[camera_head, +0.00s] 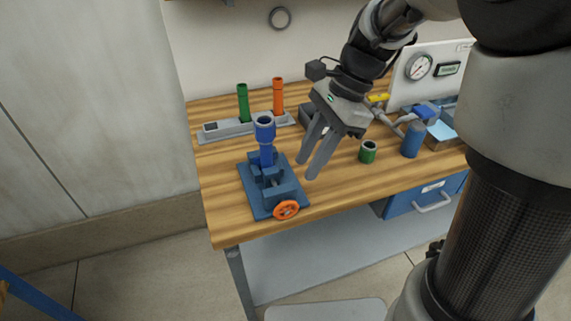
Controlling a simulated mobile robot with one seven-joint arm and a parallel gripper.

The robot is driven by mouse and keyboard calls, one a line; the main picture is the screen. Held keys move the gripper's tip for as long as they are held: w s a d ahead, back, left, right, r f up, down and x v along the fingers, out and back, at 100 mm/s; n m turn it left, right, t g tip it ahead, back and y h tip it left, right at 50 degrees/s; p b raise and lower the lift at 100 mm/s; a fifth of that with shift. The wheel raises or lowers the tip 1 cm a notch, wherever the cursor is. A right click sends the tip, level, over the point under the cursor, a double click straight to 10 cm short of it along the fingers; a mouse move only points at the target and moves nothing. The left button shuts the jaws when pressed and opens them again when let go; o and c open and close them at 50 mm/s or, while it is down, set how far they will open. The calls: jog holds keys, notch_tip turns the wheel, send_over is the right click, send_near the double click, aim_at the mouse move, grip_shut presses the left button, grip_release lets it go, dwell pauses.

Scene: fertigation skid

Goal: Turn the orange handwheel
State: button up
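The orange handwheel (286,210) sits at the front of a blue vise-like fixture (262,185), close to the wooden bench's front edge. A blue cylinder with a wide top (265,140) stands upright in the fixture. My gripper (307,168) points down and to the left, behind and a little right of the handwheel in the picture. Its two fingers are apart with nothing seen between them. It appears to be above the bench and not touching the handwheel. The handwheel's face is fully visible.
A grey rack (228,130) holds upright green (243,102) and orange (278,95) tubes behind the fixture. A green cup (368,152) and blue cylinder (411,140) stand right of my gripper. A gauge panel (425,75) is at the back right. A blue drawer (405,202) hangs below the bench.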

aim_at(287, 202)
jog(key=b+x, duration=0.2)
jog(key=x, duration=0.9)
jog(key=shift+f, duration=0.1)
grip_shut()
